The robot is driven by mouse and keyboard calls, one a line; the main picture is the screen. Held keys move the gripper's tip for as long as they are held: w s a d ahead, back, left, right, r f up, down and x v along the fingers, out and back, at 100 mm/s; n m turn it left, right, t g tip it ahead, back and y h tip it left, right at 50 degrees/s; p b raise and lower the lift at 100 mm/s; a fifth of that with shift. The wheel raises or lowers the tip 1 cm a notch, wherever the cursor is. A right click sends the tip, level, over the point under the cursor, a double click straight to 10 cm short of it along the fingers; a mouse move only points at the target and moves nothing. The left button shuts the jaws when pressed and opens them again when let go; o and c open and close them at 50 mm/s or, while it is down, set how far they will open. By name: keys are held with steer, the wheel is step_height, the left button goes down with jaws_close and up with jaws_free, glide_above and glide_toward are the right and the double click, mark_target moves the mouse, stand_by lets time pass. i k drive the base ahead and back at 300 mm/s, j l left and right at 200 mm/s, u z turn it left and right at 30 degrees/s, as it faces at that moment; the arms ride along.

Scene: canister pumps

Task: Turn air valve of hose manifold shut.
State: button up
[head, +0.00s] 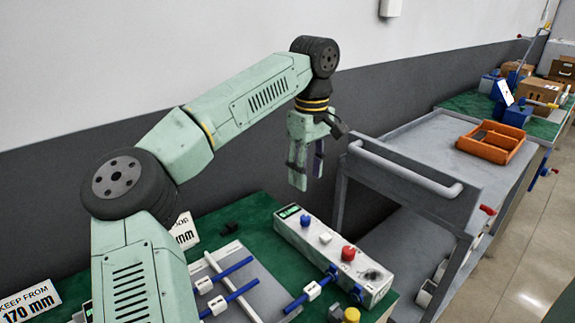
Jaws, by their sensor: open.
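A long white box (333,258), which looks like the hose manifold, lies on the green bench.
A grey plate (235,285) with blue pipes lies left of the box. Signs (30,302) stand at the left. A grey trolley (415,150) with an orange tray (490,142) stands close on the right. A dark grey wall band runs behind the bench.

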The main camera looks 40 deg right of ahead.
mark_target(347, 253)
steer(key=k, duration=1)
